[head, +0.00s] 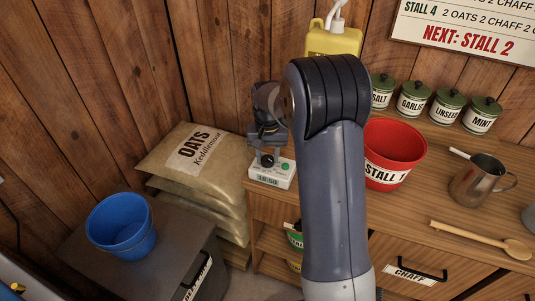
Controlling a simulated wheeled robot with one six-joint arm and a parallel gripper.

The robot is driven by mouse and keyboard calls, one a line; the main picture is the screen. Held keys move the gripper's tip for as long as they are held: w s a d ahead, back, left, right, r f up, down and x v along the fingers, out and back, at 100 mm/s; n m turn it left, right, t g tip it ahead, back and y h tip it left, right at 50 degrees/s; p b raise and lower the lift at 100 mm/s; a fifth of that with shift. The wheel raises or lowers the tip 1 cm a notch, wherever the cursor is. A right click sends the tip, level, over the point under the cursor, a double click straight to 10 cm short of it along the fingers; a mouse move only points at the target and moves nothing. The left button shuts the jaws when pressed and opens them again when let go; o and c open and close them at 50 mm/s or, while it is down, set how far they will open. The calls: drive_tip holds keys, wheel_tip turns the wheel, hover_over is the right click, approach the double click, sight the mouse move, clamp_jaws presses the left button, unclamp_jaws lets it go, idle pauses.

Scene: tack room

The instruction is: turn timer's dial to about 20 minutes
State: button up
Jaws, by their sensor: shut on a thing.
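The timer (284,179) is a small white box on the left end of the wooden counter. It has a green button and a greenish display that seems to read about 18:50, though the digits are small. Its dark dial (267,160) is on the top face, partly covered by my fingers. My gripper (266,154) points down over the timer, with its fingers shut on the dial. My own arm stands in front, just right of the timer, and hides part of the counter.
A red bucket (393,153) marked STALL 1 stands right of my arm. Labelled tins (412,99), a metal mug (483,181) and a wooden spoon (484,240) are farther right. A yellow jug (334,41) is behind. Oats sacks (161,172) lie left of the counter.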

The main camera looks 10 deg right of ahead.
sight(268, 158)
drive_tip(key=shift+m, duration=0.6)
drive_tip(key=o, duration=1)
wheel_tip(268, 158, up, 11)
drive_tip(key=shift+f, duration=0.1)
